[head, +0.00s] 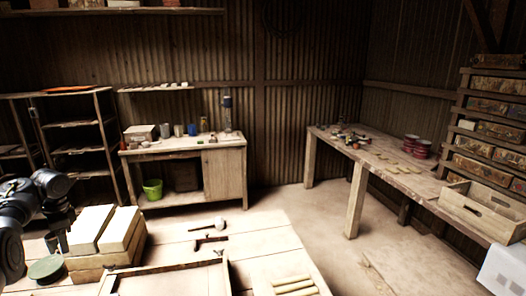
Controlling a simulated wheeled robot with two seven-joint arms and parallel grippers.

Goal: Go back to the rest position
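My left arm comes in at the left edge of the head view. Its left gripper (57,241) points down beside the pale blocks at the left of the near table. Its two dark fingertips look slightly apart, and I see nothing held between them. My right gripper is not in view.
The near table (185,240) carries pale blocks (105,230), a green round dish (46,268), a mallet (212,227), a wooden frame (170,280) and pale strips (294,285). A long bench (350,185) with a wooden crate (485,208) stands right. Floor between is clear.

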